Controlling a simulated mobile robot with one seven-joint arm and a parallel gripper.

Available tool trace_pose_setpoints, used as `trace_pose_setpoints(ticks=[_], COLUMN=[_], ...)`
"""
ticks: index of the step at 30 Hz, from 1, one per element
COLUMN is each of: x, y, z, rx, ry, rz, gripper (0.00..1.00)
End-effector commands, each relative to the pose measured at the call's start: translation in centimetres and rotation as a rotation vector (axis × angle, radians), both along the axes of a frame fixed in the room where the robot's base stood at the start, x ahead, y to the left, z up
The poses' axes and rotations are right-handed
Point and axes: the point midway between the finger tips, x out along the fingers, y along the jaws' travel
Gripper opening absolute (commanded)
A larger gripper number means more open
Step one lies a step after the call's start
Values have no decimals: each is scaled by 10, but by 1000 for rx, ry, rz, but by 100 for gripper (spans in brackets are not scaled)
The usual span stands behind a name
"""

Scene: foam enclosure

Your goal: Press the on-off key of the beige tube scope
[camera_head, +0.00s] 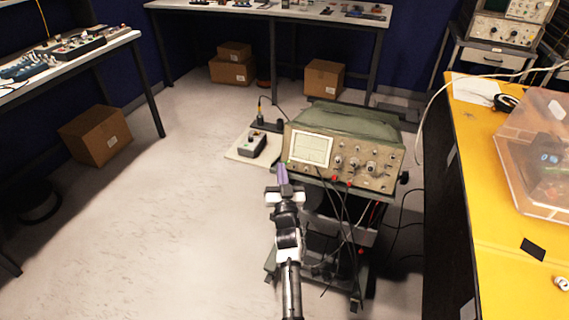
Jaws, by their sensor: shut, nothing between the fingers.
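The beige tube scope (346,158) stands on a dark cart, with a green cover on top. Its lit screen is on the left of the front panel, and knobs and red plugs with cables are on the right. My gripper (282,174) is shut and empty, in front of the panel's lower left corner. A small green spot (290,162) shows just above the fingertips. The on-off key cannot be made out at this size. I cannot tell whether the fingertips touch the panel.
A small grey box (251,144) sits on a pale board left of the scope. A yellow bench (490,240) with a clear plastic bin (535,155) stands to the right. Another scope (505,25) is at the back right. Cables hang before the cart.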

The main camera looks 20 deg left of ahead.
Motion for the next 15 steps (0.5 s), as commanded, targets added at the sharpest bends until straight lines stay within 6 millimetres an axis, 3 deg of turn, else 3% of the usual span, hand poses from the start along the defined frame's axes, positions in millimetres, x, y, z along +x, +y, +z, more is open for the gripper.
trace_pose_setpoints(ticks=[5, 15], x=[-6, -39], y=[0, 1], z=[3, 13], rx=[0, 1], ry=[0, 0], rz=[0, 1], gripper=[0, 0])
